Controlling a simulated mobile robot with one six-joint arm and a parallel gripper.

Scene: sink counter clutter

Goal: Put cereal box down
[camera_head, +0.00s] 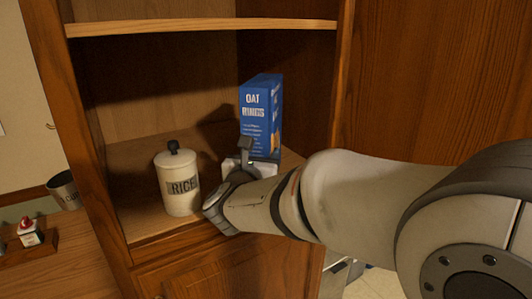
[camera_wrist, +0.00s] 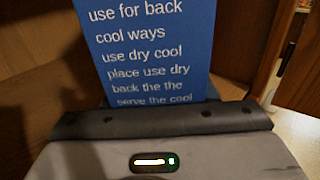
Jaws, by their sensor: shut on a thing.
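The cereal box (camera_head: 262,105) is blue, reads "OAT RINGS", and stands upright inside the wooden cabinet, over its lower shelf. My gripper (camera_head: 243,158) reaches in from the right and is shut on the lower part of the box. In the wrist view the printed side of the cereal box (camera_wrist: 150,50) rises right in front of my gripper (camera_wrist: 160,108). The bottom of the box is hidden behind the gripper, so I cannot tell whether it touches the shelf (camera_head: 135,217).
A white canister labelled "RICE" (camera_head: 177,183) with a dark knob stands on the shelf left of my gripper. An upper shelf (camera_head: 200,28) lies above the box. Cabinet walls close in at the right. A cup (camera_head: 63,190) and a small red-topped item (camera_head: 29,232) sit outside at left.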

